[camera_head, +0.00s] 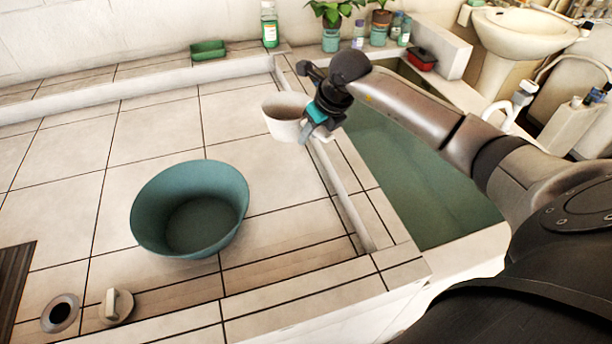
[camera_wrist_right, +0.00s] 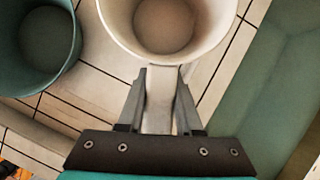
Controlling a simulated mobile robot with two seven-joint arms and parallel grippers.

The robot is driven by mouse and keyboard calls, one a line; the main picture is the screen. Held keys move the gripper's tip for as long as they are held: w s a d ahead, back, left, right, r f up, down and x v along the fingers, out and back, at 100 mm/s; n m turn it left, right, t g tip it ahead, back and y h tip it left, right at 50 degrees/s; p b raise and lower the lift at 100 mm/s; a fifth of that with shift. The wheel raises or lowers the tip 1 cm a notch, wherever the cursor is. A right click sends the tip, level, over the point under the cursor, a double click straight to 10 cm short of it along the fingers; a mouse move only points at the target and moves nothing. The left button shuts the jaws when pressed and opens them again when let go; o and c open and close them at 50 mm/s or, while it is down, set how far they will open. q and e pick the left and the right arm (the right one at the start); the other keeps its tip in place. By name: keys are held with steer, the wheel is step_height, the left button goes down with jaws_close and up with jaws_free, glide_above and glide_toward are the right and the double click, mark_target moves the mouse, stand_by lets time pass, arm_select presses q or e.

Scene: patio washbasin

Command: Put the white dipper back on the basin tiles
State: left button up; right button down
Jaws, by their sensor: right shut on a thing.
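The white dipper (camera_head: 287,117) is a round cup with a handle. My right gripper (camera_head: 312,128) is shut on its handle, near the ledge between the tiles and the water tank. In the right wrist view the dipper (camera_wrist_right: 165,28) is at the top, open side toward the camera, with its handle between the two fingers (camera_wrist_right: 161,100). I cannot tell whether its base touches the tiles. The basin tiles (camera_head: 150,130) are pale with dark joints and spread to the left of the dipper. My left gripper is not in view.
A teal bowl (camera_head: 190,208) stands on the tiles; it also shows in the right wrist view (camera_wrist_right: 40,45). The water tank (camera_head: 425,190) lies right of the ledge. A green dish (camera_head: 208,50) and a green bottle (camera_head: 269,25) stand at the back. The tiles between bowl and dipper are clear.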

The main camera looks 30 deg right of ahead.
step_height(320, 180, down, 10)
steer(key=shift+f+b, duration=0.25)
steer(key=shift+b, duration=0.65)
step_height(320, 180, down, 4)
steer(key=shift+r+b, duration=0.2)
steer(key=shift+b, duration=0.3)
steer(key=shift+f, duration=0.1)
steer(key=c, duration=0.6)
jaws_free()
steer(key=shift+s+r+p, duration=0.2)
steer(key=shift+r+p, duration=0.1)
steer(key=shift+r, duration=0.35)
arm_select(q)
steer(key=p, duration=0.2)
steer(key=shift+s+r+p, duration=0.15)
steer(key=shift+p, duration=0.25)
arm_select(e)
steer(key=v, duration=1)
steer(key=shift+s+r, duration=0.15)
steer(key=shift+r, duration=0.2)
